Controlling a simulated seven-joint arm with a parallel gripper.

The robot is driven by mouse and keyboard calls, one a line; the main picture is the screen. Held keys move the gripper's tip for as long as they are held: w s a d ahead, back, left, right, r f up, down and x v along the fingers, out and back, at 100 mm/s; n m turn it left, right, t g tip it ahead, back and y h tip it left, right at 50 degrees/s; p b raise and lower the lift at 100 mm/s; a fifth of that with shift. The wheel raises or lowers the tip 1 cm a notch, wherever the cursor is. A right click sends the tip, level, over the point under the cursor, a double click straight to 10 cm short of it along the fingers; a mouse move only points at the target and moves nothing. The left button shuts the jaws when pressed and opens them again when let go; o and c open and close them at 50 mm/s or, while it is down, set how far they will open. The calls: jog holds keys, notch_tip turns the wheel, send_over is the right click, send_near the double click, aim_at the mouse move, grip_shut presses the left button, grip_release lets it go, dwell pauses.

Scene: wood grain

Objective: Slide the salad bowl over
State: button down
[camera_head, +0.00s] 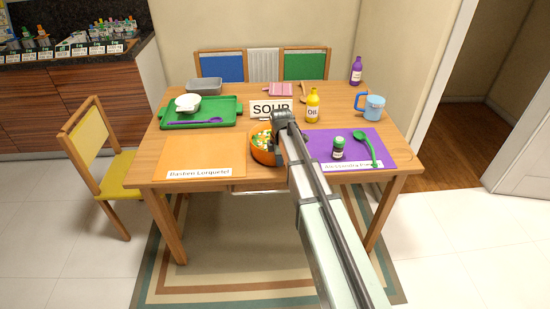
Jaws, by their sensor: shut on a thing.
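The salad bowl (258,155) is orange with green, white and orange pieces in it. It stands on the wooden table near the front edge, between the orange placemat and the purple placemat. My gripper (279,140) is at the bowl's right side and is shut on the bowl, seemingly at its rim. The fingertips are small and partly hidden by my wrist. My arm comes in from the lower right and hides the bowl's right part.
An orange placemat (190,158) lies left and a purple placemat (372,142) right, with a green jar (338,148) and green spoon (366,146). Behind are a SOUP sign (262,108), yellow oil bottle (312,106), blue mug (374,107) and green tray (226,113).

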jog(key=c, duration=1.2)
grip_release()
jog(key=r, duration=0.4)
jog(key=s+r, duration=0.1)
jog(key=r, duration=0.8)
jog(key=shift+s+d+r, duration=0.1)
jog(key=shift+s+r, duration=0.25)
